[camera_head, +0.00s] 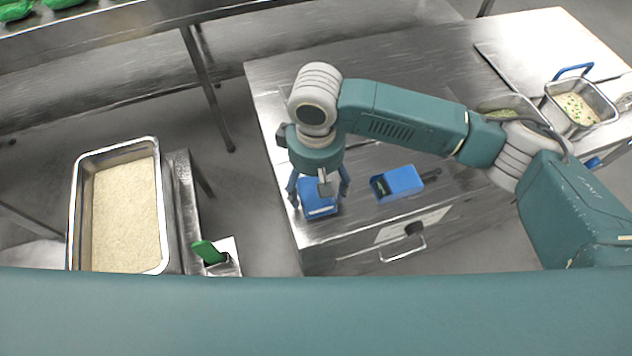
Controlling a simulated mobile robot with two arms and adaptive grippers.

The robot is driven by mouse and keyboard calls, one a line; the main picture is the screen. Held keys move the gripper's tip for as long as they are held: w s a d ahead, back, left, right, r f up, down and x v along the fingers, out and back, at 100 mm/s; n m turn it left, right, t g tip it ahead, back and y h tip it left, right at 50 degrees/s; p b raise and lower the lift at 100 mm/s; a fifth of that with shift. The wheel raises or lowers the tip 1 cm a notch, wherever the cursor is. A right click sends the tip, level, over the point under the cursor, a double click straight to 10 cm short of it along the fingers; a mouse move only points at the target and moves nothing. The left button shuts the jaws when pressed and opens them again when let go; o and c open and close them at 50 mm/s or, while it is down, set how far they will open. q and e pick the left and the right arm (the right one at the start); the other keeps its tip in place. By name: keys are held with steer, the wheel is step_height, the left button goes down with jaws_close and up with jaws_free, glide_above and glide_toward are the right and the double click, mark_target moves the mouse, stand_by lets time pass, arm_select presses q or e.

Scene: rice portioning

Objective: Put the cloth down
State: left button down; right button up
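A folded blue piece that looks like the cloth (318,204) is at the left front corner of the steel worktop (275,120). My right gripper (320,192) points down right over it. Its two fingers are spread apart, one on each side of the blue piece. I cannot tell whether the fingers touch it; it appears to lie on the worktop. The gripper's body hides its far part. My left gripper is not in view.
A blue scoop-like item (398,182) with a dark handle lies just right of the gripper. A steel pan of rice (160,200) stands at the left, near a green-handled tool (208,252). A smaller pan (612,108) with food stands at the far right.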

steer(key=shift+r, duration=0.1)
steer(key=shift+r, duration=0.3)
step_height(320, 180, up, 12)
steer(key=b, duration=0.2)
steer(key=shift+f, duration=0.25)
steer(key=shift+s, duration=0.1)
